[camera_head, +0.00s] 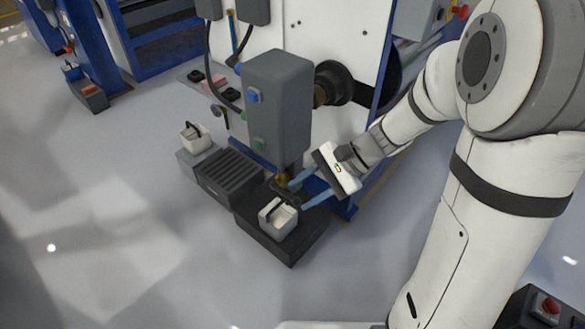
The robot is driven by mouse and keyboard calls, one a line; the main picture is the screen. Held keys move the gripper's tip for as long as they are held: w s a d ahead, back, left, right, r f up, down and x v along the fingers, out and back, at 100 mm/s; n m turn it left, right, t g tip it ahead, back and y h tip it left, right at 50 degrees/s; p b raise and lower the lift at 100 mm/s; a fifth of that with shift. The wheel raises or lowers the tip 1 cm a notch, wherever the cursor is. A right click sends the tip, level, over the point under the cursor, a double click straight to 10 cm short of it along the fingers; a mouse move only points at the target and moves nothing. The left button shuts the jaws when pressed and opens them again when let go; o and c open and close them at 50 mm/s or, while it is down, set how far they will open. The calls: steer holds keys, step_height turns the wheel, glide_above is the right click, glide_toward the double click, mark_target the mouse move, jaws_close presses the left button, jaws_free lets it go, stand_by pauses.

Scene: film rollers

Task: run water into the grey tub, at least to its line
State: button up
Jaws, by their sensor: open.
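A small brass-coloured fitting (283,180) shows under that box, above and behind the tub. My gripper (297,196) is open, its two blue fingers reaching left beside the fitting and a dark bar, just above and right of the tub. I cannot tell whether they touch anything. No stream, water level or line can be made out in the tub.
A second pale tub (194,137) with a dark handle stands on a grey block at the left. A ribbed dark grate (230,177) lies between the two. A white machine panel with a black roller (338,82) rises behind. The floor at front left is clear.

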steer(key=w+a+f+m+t+y+b, duration=0.1)
steer(key=w+a+f+m+y+b, duration=0.25)
steer(key=w+f, duration=0.4)
steer(key=m+t+b, duration=1.2)
steer(key=m+b, duration=0.1)
steer(key=m, duration=0.3)
glide_toward(291, 198)
steer(key=w+a+f, duration=0.2)
steer(key=shift+n+y, duration=0.25)
steer(key=shift+y, duration=0.1)
steer(key=b+x, duration=0.2)
steer(key=x, duration=0.4)
steer(key=shift+w+r, duration=0.15)
steer(key=shift+w, duration=0.15)
steer(key=shift+w+a+r+b, duration=0.1)
steer(key=shift+w+a+b, duration=0.3)
steer(key=shift+a, duration=0.15)
steer(key=shift+c, duration=0.5)
jaws_close()
